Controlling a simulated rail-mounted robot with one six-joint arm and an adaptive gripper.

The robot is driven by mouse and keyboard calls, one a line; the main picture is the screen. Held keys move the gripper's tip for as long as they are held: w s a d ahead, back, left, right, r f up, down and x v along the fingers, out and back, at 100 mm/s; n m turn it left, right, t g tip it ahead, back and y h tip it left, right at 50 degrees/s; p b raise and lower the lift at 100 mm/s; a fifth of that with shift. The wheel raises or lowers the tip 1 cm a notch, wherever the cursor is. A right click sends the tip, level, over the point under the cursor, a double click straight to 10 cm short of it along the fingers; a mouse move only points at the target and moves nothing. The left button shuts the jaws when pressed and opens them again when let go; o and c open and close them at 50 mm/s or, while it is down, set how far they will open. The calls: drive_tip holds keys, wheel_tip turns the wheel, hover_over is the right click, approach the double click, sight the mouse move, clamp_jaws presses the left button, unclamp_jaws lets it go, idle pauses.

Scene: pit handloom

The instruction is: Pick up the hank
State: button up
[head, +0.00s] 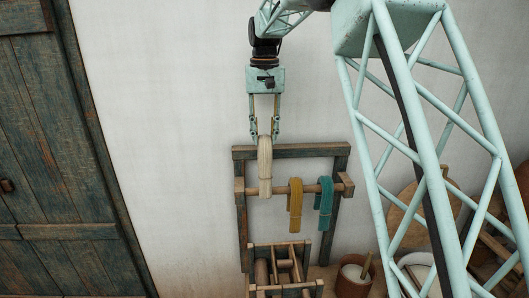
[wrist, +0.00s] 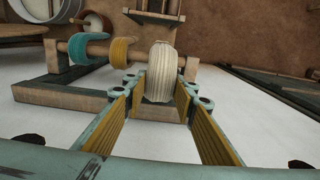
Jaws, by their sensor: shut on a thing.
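A cream hank (head: 265,168) hangs upright from my gripper (head: 265,136), its top between the two fingertips. Its top is well above the yellow hank (head: 295,205) and the teal hank (head: 325,200), which hang on the wooden rod (head: 310,188). The cream hank's lower end overlaps the rod's left part in the head view; I cannot tell if it is around the rod or clear of it. In the wrist view the cream hank (wrist: 161,68) stands between the fingers of my gripper (wrist: 161,88), which are shut on it.
The rod belongs to a dark wooden frame (head: 290,151) against the white wall. A smaller wooden rack (head: 284,290) stands below. A brown pot (head: 353,277) is at the lower right. The wall left of the frame is clear up to the dark door (head: 55,150).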

wheel_tip(320, 180, up, 10)
drive_tip(key=shift+f, duration=0.2)
drive_tip(key=shift+p, duration=0.35)
idle(0.5)
